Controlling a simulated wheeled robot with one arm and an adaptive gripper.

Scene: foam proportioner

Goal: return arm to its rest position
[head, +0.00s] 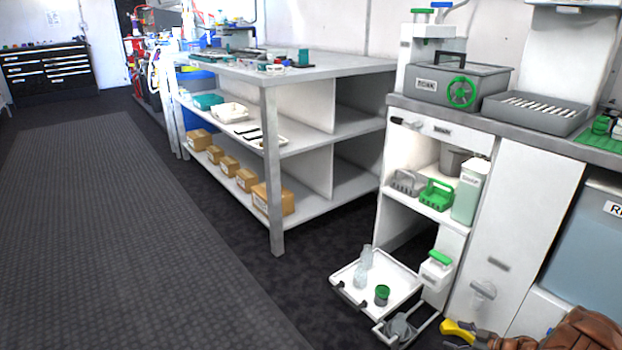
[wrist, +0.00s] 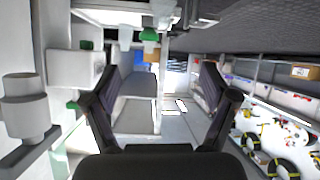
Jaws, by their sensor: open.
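My gripper (wrist: 160,110) shows in the wrist view with its two dark fingers spread apart and nothing between them. The wrist picture is turned, with the dark floor at the top right. My gripper does not show in the head view. No task object is named besides my arm.
In the head view a white cabinet (head: 525,200) stands at the right, with a low white tray (head: 345,268) out in front holding clear bottles (head: 363,270) and a green-topped cup (head: 382,294). A grey shelf table (head: 340,66) stands in the middle. The left floor mat (head: 110,230) is clear.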

